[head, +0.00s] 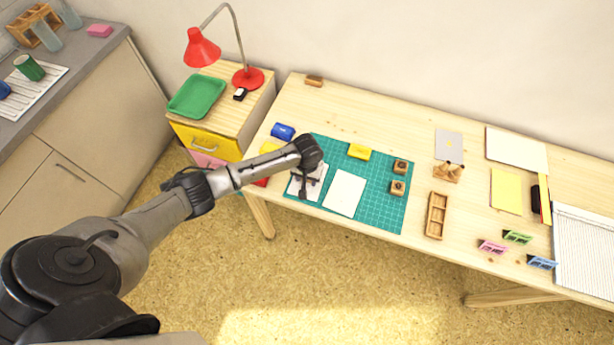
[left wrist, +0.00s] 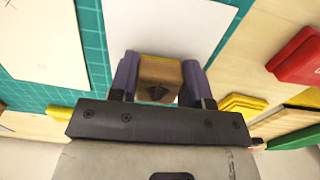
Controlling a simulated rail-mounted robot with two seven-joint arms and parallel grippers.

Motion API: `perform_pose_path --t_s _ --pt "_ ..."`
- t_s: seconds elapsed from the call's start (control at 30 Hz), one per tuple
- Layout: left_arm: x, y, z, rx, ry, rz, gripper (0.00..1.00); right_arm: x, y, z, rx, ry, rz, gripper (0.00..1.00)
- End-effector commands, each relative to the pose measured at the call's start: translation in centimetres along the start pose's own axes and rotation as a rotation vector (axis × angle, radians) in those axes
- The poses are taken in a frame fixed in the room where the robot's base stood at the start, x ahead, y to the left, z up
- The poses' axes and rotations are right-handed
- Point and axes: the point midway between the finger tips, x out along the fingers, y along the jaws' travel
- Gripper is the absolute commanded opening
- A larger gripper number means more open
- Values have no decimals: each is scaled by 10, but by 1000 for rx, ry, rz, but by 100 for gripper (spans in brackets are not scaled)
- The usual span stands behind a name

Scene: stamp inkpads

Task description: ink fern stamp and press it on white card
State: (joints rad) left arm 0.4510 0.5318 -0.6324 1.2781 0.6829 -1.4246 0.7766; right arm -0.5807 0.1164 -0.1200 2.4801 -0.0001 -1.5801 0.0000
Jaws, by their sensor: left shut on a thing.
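My left gripper (head: 304,187) is shut on a small wooden stamp (left wrist: 160,78). A dark mark shows on the stamp's visible face, too small to name surely as a fern. The gripper is over a white card (head: 319,170) at the left of the green mat. That card (left wrist: 165,30) lies beyond the stamp in the left wrist view; whether the stamp touches it I cannot tell. A second white card (head: 345,193) lies just right of it. Two other wooden stamps (head: 400,166) stand at the mat's right side. My right gripper is not in view.
A yellow pad (head: 358,151) lies at the mat's back edge. A blue pad (head: 282,131), another yellow pad (head: 268,147) and a red pad (left wrist: 298,57) lie left of the mat. A wooden tray (head: 436,216) stands right of the mat. A red lamp (head: 203,48) stands back left.

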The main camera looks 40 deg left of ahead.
Motion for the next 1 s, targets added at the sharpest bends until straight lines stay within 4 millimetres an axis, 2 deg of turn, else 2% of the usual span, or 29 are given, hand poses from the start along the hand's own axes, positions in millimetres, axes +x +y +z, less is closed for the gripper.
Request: perform_pose_path --t_s 1.0 --pt "8 0 0 0 0 0 27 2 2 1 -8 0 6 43"
